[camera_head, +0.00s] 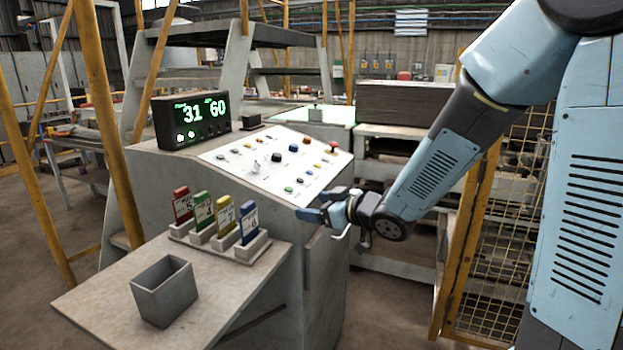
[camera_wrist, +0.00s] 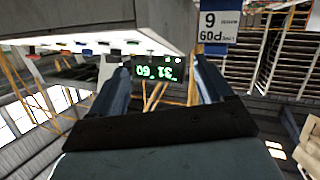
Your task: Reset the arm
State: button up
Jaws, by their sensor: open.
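My arm reaches in from the right in the head view. My gripper (camera_head: 318,213) is beside the right edge of the grey console (camera_head: 225,167), near its sloping white button panel (camera_head: 270,178). In the wrist view my gripper (camera_wrist: 160,82) shows two blue fingers spread apart with nothing between them. The wrist view is upside down, with the display (camera_wrist: 155,69) seen between the fingers. In the head view the display (camera_head: 190,119) reads 31 and 60 in green digits.
Red, green, yellow and blue tags (camera_head: 248,222) stand in holders on the front shelf (camera_head: 100,302). An empty grey bin (camera_head: 164,290) stands near them. Yellow posts (camera_head: 105,120) rise at the left. A yellow mesh fence (camera_head: 497,235) stands at the right behind my arm.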

jog(key=s+d+r+m+h, duration=0.35)
jog(key=d+h, duration=0.25)
jog(key=d, duration=0.3)
jog(key=s+d+r+m+h, duration=0.25)
jog(key=d+m+h, duration=0.2)
jog(key=d, duration=0.45)
jog(key=s+d+r+m+g, duration=0.1)
jog(key=s+d+g, duration=0.1)
jog(key=s, duration=0.7)
jog(key=s+d+r+m+g, duration=0.1)
jog(key=s+d+m+g, duration=0.1)
jog(key=s, duration=0.7)
jog(key=shift+s+d+h, duration=0.35)
jog(key=shift+d, duration=0.1)
jog(key=shift+c, duration=0.5)
